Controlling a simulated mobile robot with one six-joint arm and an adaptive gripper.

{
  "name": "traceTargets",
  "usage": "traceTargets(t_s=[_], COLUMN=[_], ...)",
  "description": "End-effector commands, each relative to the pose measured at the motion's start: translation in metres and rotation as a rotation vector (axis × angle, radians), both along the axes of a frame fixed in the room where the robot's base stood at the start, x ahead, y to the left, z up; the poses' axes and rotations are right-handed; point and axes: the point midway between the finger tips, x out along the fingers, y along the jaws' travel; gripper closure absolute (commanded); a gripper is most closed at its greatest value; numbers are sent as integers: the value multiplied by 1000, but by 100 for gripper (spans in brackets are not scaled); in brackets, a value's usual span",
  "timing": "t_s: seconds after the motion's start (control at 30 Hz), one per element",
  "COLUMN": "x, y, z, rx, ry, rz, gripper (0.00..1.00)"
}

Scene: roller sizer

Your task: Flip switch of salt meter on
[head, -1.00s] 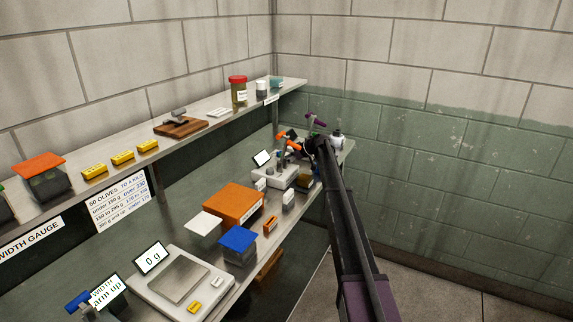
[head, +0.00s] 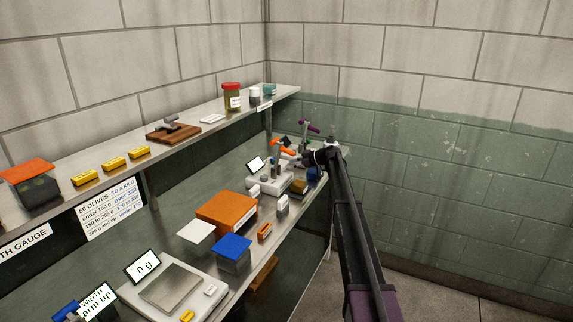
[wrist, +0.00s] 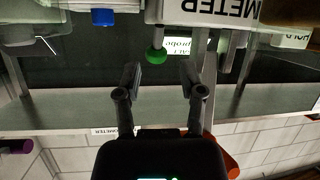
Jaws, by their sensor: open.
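The white meter body (wrist: 208,12), lettered "METER", shows upside down at the top of the wrist view. In the head view, a white device with a tilted screen (head: 256,164) stands at the far end of the bench and seems to be the same meter. A green ball-shaped knob (wrist: 156,55) sits below the lettered body, by a small label. I cannot tell whether it is the switch. My gripper (wrist: 160,76) is open and empty, with the knob beyond and between its fingertips. In the head view, my arm hides part of that area.
A blue-lidded container (head: 233,246), an orange box (head: 228,211) and a scale (head: 172,288) reading 0 g stand along the bench. A shelf (head: 215,106) runs above it. The green-and-grey wall (head: 450,180) is close behind and to the right of my arm.

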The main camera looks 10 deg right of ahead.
Motion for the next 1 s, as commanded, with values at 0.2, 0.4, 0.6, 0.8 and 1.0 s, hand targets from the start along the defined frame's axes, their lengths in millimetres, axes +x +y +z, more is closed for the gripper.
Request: traceTargets(t_s=[0.2,0.4,0.6,0.8,1.0], x=[-15,-27,-41,-66,-89], y=[-26,-49,-68,-50,-36], z=[15,26,34,25,18], rx=[0,0,-1,-22,-43], ry=[0,0,4,80,154], rz=[-1,-1,0,-8,-19], gripper=[49,49,49,49,49])
